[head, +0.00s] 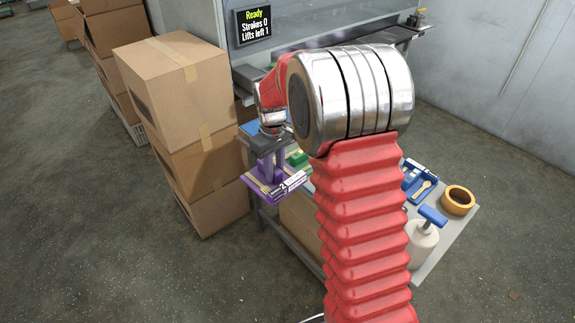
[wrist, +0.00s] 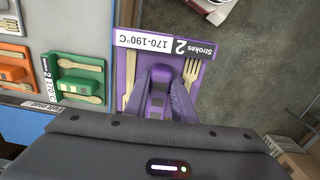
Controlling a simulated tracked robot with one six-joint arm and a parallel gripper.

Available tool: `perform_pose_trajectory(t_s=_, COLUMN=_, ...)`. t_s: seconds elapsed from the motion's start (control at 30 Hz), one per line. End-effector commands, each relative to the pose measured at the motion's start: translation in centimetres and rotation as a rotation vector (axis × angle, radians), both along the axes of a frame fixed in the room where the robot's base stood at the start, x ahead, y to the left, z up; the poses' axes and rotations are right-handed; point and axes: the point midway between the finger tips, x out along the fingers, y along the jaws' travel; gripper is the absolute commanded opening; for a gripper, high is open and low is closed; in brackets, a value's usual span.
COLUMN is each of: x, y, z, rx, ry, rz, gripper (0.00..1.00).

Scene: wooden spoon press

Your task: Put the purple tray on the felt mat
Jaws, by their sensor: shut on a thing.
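My gripper (head: 268,172) is shut on the raised middle grip of the purple tray (wrist: 125,65). The tray's white label reads "Strokes 2, 170-190°C". A wooden fork (wrist: 190,70) and another wooden piece lie in it, on either side of my fingers (wrist: 160,80). In the head view, the purple tray (head: 256,187) is held up beside the table's left edge, with floor showing past it. In the wrist view, a "Felt mat" label (wrist: 42,106) lies beside a blue surface (wrist: 25,126), which looks like the felt mat. My wrist hides part of it.
A green tray (wrist: 78,60) and an orange tray (wrist: 12,55) lie on the table. Stacked cartons (head: 180,90) stand close left of my gripper. A tape roll (head: 458,200) and a blue-handled pot (head: 422,240) stand at right. The screen (head: 253,25) reads "Ready, Strokes 0, Lifts left 1".

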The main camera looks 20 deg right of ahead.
Motion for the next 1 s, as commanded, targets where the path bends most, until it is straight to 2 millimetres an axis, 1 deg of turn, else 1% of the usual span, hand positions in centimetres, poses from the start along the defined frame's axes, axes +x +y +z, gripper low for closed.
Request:
perform_pose_trajectory(t_s=0.03, x=-0.2, y=0.9, z=0.1, rx=-0.001, ry=-0.001, rz=-0.045, gripper=0.0)
perform_pose_trajectory(t_s=0.2, x=-1.0, y=3.3, z=0.3, rx=0.0, ry=-0.001, rz=-0.217, gripper=0.0)
perform_pose_trajectory(t_s=0.3, x=-1.4, y=4.4, z=0.3, rx=0.0, ry=-0.001, rz=-0.299, gripper=0.0)
perform_pose_trajectory(t_s=0.4, x=-1.7, y=5.0, z=0.4, rx=0.0, ry=-0.001, rz=-0.353, gripper=0.0)
perform_pose_trajectory(t_s=0.57, x=-1.8, y=5.4, z=0.4, rx=0.0, ry=0.0, rz=-0.385, gripper=0.0)
perform_pose_trajectory(t_s=1.0, x=-1.8, y=5.3, z=0.4, rx=0.0, ry=-0.001, rz=-0.383, gripper=0.0)
